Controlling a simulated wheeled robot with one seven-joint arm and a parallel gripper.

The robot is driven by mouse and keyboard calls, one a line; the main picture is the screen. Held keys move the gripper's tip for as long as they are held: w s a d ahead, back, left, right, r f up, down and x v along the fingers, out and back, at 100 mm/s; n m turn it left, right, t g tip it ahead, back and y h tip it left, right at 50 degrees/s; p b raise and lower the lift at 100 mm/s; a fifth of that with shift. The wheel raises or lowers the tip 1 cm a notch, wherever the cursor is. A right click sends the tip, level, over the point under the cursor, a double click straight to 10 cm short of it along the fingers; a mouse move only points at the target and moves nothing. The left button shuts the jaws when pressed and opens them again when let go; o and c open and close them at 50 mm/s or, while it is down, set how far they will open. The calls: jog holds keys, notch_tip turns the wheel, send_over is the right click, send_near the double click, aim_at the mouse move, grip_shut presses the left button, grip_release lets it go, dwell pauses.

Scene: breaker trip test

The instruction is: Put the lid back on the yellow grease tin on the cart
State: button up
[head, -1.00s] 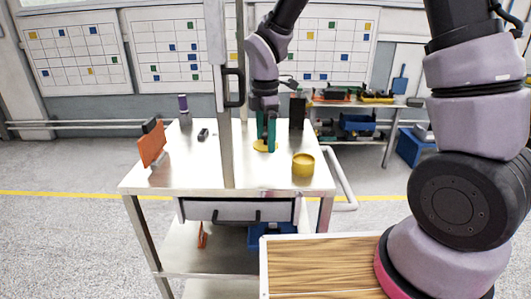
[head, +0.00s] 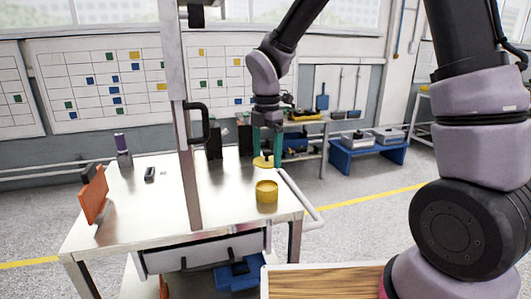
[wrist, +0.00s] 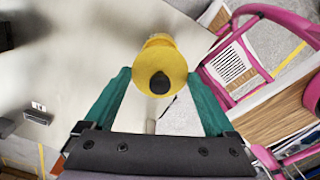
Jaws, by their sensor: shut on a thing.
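The yellow grease tin (head: 266,193) stands upright and open-topped near the front right corner of the cart top. My gripper (head: 266,153) is shut on the yellow lid (head: 262,162), a flat disc with a dark knob. In the head view the lid shows just above and behind the tin's rim, with a gap in the picture. In the wrist view the lid (wrist: 158,72) sits between the teal fingertips, its black knob facing the camera. More yellow shows past it, probably the tin, mostly hidden by the lid.
The cart (head: 150,215) has an upright post (head: 187,130) with a black handle left of my gripper. An orange plate (head: 93,195), a small dark object (head: 150,174) and a purple-topped bottle (head: 122,150) stand further left. Bare cart top surrounds the tin.

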jog(key=shift+f, duration=3)
jog(key=shift+f, duration=0.15)
jog(key=o, duration=1)
jog(key=shift+r, duration=3.5)
grip_shut()
